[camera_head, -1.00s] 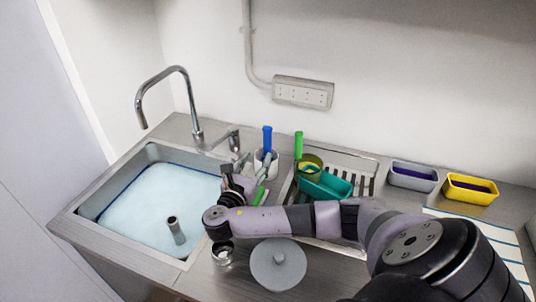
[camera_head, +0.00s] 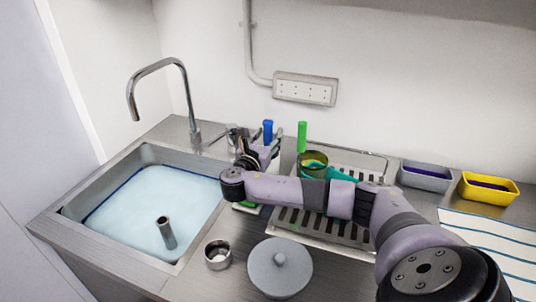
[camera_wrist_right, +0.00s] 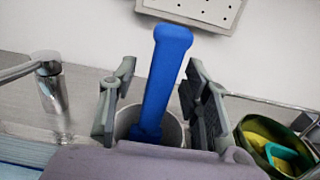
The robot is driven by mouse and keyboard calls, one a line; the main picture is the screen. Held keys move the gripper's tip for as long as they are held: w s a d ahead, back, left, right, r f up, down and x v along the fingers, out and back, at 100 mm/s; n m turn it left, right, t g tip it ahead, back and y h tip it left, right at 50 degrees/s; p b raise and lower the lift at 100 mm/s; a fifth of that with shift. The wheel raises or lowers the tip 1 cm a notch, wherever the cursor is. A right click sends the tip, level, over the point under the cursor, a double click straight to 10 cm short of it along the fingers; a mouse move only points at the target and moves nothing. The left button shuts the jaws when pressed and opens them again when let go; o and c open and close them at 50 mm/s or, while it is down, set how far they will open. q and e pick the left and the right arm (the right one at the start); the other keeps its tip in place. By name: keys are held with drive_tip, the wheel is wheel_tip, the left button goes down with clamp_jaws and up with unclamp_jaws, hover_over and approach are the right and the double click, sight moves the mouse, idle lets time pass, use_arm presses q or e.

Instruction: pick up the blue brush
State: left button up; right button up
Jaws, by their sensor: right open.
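The blue brush (camera_head: 267,130) stands upright in a light cup behind the sink, its blue handle sticking up. In the right wrist view the blue brush (camera_wrist_right: 166,75) rises from the cup (camera_wrist_right: 172,130) between the two fingers of my right gripper (camera_wrist_right: 160,105). The fingers are open, one on each side of the handle, with gaps showing. In the head view my right gripper (camera_head: 262,155) is at the cup and hides most of it. The lower part of the brush is hidden in the cup. My left gripper is not in view.
A green handle (camera_head: 302,136) and a green bowl (camera_head: 313,163) are right of the cup by the drying rack (camera_head: 300,222). The tap (camera_head: 193,110) and water-filled sink are left. A grey lidded pot (camera_head: 280,268) and a small metal cup (camera_head: 218,255) stand in front.

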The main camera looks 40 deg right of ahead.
drive_tip(key=shift+d+r, duration=0.1)
drive_tip(key=shift+c, duration=0.5)
clamp_jaws()
